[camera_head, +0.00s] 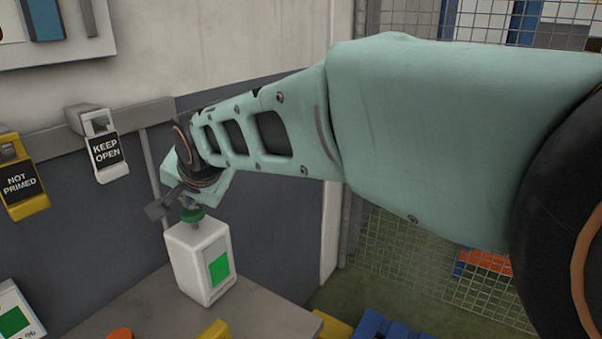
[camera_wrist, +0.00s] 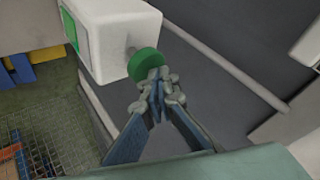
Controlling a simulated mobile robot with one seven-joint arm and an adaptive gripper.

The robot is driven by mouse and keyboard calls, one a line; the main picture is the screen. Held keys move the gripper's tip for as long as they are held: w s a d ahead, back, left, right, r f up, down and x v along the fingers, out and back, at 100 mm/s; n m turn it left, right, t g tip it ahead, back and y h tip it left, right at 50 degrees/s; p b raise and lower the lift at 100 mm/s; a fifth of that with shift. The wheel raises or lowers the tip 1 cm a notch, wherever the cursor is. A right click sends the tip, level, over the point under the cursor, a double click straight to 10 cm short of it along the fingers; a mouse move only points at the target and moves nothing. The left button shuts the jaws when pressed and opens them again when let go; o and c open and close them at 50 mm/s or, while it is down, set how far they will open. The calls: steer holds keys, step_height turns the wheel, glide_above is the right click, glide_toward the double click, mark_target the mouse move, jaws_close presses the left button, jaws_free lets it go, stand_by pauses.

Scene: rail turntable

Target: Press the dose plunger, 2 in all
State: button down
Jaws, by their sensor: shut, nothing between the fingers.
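A white dispenser box (camera_head: 187,259) with a green panel on its front stands on the grey bench. Its dose plunger, a round green knob (camera_head: 192,215), sits on top. In the wrist view the white box (camera_wrist: 120,30) is at the top and the green plunger (camera_wrist: 146,64) sticks out from it on a grey stem. My gripper (camera_wrist: 158,76) is shut and empty, its fingertips right at the plunger knob. I cannot tell whether they touch it. In the head view my arm comes from the right, and the fingers are small above the knob.
A "KEEP OPEN" tag (camera_head: 108,158) and a yellow "NOT PRIMED" tag (camera_head: 22,184) hang on the wall rail at left. A second white box with a green panel (camera_head: 16,315) is at lower left. A wire mesh fence (camera_head: 420,265) stands at right.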

mark_target(193, 211)
steer(key=shift+r+p, duration=0.85)
steer(key=shift+r, duration=0.8)
steer(key=shift+a, duration=0.1)
step_height(193, 211, up, 5)
steer(key=p, duration=0.3)
